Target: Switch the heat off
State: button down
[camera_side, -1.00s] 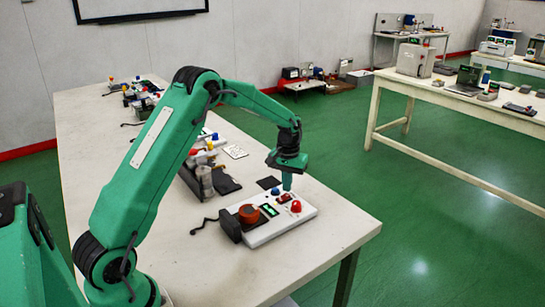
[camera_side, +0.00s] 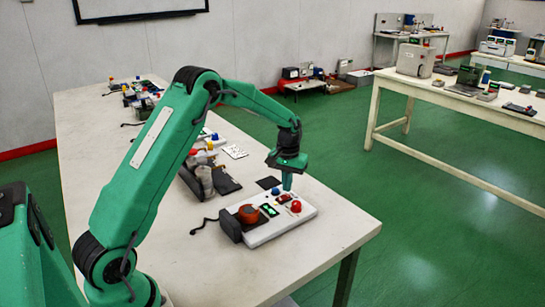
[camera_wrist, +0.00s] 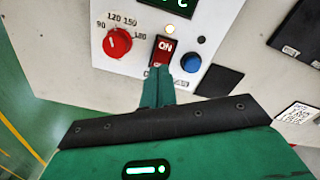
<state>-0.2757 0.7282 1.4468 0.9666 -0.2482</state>
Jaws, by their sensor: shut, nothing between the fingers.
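The white heater control box (camera_side: 262,238) sits near the front end of the long table. In the wrist view its red rocker switch (camera_wrist: 165,47) shows the word ON on its upper part. My gripper (camera_wrist: 160,72) is shut and empty, with its tips at the lower edge of the switch, covering part of it; I cannot tell whether they touch. In the side view my gripper (camera_side: 287,183) points straight down over the box's back edge. A red dial (camera_wrist: 117,43) with temperature marks is left of the switch, and a lit display (camera_wrist: 180,5) is beyond it.
A blue button (camera_wrist: 191,63) is just right of the switch. A round orange-red part (camera_side: 248,213) is at the box's left end. A dark pad (camera_side: 268,182) lies behind the box. The table (camera_side: 335,225) is clear to the box's right.

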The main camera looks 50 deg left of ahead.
aim_at(287, 195)
jog(key=shift+f, duration=1.05)
dwell(1.3)
jog(key=shift+r, duration=3.55)
